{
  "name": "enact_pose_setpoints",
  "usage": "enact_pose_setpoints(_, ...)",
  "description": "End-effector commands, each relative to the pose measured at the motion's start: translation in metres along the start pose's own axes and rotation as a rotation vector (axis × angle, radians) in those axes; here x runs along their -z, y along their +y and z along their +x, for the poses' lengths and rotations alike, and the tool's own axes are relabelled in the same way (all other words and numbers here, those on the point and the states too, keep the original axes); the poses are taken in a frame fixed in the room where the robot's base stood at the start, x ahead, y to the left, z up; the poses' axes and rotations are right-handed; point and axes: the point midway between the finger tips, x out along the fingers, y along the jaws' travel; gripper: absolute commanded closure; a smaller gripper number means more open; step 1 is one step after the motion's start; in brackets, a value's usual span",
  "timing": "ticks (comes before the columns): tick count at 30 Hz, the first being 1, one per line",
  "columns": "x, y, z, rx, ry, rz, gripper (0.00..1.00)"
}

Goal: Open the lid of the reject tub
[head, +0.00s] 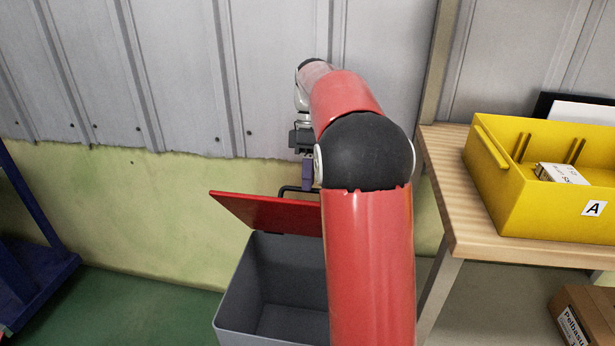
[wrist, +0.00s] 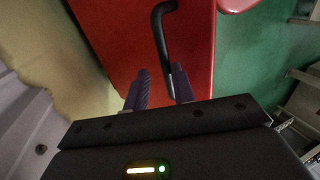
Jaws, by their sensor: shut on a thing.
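The reject tub (head: 240,306) is a grey bin on the floor against the wall, its dark inside visible from above. Its red lid (head: 262,212) is raised and tilted above the back of the opening; it also fills the middle of the wrist view (wrist: 115,35). A black bar handle (wrist: 160,25) stands on the lid. My gripper (wrist: 160,84) has its fingers closed on one end of this handle. In the head view, my gripper (head: 308,174) is just above the lid's far side, and my arm hides the right part of the lid and tub.
A wooden table (head: 448,205) stands to the right, with a yellow bin (head: 545,205) marked A holding a small white box (head: 562,174). A cardboard box (head: 588,312) is below it. A blue frame (head: 35,262) stands at the left. The corrugated wall (head: 180,70) is close behind.

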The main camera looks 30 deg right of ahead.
Motion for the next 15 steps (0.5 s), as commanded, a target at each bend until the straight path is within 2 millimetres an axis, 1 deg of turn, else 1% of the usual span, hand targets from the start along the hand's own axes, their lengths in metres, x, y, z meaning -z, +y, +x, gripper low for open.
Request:
enact_pose_setpoints(1,-0.0043,0.0137,0.0153,-0.004,-0.008,0.014,1.0)
enact_pose_setpoints(4,-0.0044,0.0137,0.0153,-0.004,-0.008,0.014,1.0)
enact_pose_setpoints(5,-0.0044,0.0137,0.0153,-0.004,-0.008,0.014,0.73)
enact_pose_setpoints(6,-0.0044,0.0139,0.0154,-0.005,-0.008,0.014,0.68)
enact_pose_setpoints(8,-0.0043,0.0139,0.0151,-0.005,-0.008,0.014,0.54)
enact_pose_setpoints(9,-0.0043,0.0137,0.0148,-0.005,-0.008,0.014,0.57)
enact_pose_setpoints(10,-0.0042,0.0136,0.0145,-0.006,-0.008,0.014,0.68)
enact_pose_setpoints(15,-0.0026,0.0123,0.0124,-0.007,-0.006,0.01,0.68)
